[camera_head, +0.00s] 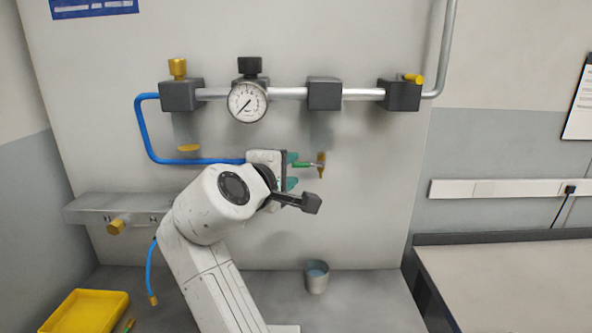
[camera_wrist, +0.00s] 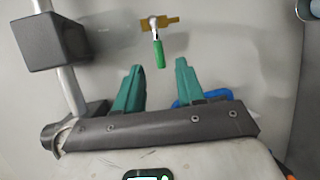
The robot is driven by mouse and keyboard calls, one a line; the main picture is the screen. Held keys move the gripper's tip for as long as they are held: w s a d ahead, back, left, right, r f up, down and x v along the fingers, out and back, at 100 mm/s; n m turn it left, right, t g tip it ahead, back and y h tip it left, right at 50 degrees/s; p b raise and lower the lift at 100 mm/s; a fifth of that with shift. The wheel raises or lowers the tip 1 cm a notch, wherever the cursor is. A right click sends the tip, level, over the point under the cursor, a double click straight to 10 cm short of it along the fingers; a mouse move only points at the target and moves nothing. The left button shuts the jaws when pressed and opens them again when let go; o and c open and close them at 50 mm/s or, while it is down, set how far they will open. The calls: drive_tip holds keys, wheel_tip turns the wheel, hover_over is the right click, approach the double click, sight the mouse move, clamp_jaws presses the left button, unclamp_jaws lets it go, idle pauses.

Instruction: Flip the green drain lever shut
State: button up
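The drain valve's green lever (camera_head: 302,164) juts left from its brass body (camera_head: 321,166), below the pipe on the wall panel. In the wrist view the green lever (camera_wrist: 160,54) points from the brass body (camera_wrist: 172,20) down towards my gripper. My gripper (camera_head: 294,170) is just left of the valve in the head view. Its teal fingers are spread apart and hold nothing. In the wrist view the lever's end lies between the lines of the two fingertips (camera_wrist: 158,65), with visible gaps on both sides. I cannot tell whether the tips overlap it in depth.
The manifold pipe (camera_head: 288,93) with dark blocks and a gauge (camera_head: 247,102) runs above my gripper. A blue hose (camera_head: 150,140) loops at the left. A cup (camera_head: 316,277) stands below the valve. A yellow bin (camera_head: 88,312) is at lower left. The panel right of the valve is clear.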

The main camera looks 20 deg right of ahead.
drive_tip(key=v, duration=0.5)
drive_tip(key=shift+s+b, duration=0.15)
drive_tip(key=shift+b, duration=0.2)
drive_tip(key=shift+r, duration=0.1)
